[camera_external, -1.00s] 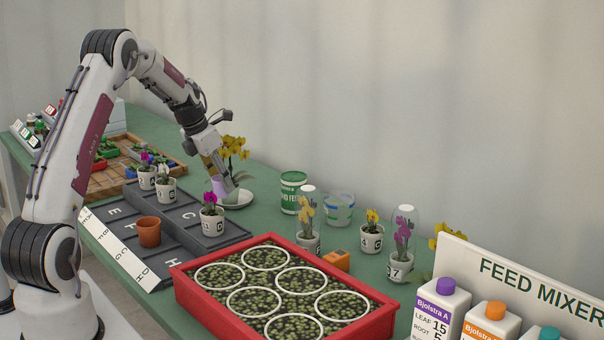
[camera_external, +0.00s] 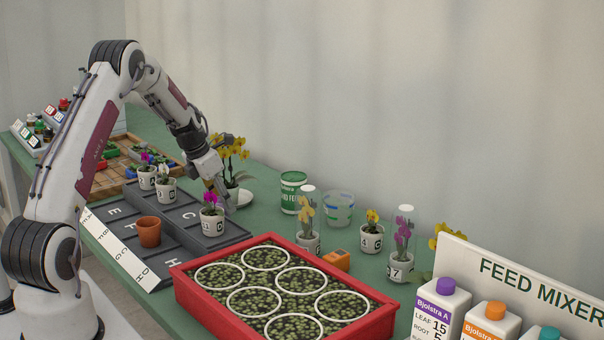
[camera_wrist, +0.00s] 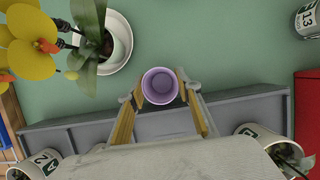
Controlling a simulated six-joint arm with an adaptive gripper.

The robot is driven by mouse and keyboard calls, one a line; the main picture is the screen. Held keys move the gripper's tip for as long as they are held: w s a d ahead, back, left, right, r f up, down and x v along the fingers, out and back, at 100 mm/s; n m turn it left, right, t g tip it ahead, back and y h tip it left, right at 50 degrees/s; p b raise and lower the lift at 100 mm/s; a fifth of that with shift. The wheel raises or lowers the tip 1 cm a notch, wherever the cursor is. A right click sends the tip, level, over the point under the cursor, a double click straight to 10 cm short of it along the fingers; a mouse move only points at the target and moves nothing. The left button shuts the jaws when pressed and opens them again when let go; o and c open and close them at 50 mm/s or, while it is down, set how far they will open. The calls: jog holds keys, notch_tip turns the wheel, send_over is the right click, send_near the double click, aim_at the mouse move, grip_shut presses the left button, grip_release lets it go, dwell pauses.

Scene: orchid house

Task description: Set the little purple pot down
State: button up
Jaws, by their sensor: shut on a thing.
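The little purple pot (camera_wrist: 160,74) is seen from above in the wrist view, empty and upright between my fingers. My gripper (camera_wrist: 161,90) is shut on it, with one yellowish finger pad on each side. In the external view my gripper (camera_external: 223,194) is low at the back of the grey lettered tray (camera_external: 182,208), behind the pink orchid in a white pot (camera_external: 212,220). The purple pot is hidden there. In the wrist view it overlaps the tray's (camera_wrist: 240,112) far edge and the green bench (camera_wrist: 210,45). I cannot tell whether its base touches anything.
A yellow orchid (camera_external: 234,168) stands on a white saucer (camera_external: 244,198) close behind my gripper. A terracotta pot (camera_external: 149,232) and white-potted orchids (camera_external: 166,189) stand on the tray. A red-framed seedling tray (camera_external: 285,292) is in front. Green bench shows between the tray and the tub (camera_external: 292,192).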

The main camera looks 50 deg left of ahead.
jog(key=shift+f, duration=0.85)
jog(key=shift+f, duration=0.15)
jog(key=o, duration=0.9)
jog(key=v, duration=1.1)
jog(key=shift+s+r, duration=0.25)
jog(key=shift+r, duration=0.35)
jog(key=shift+d, duration=0.1)
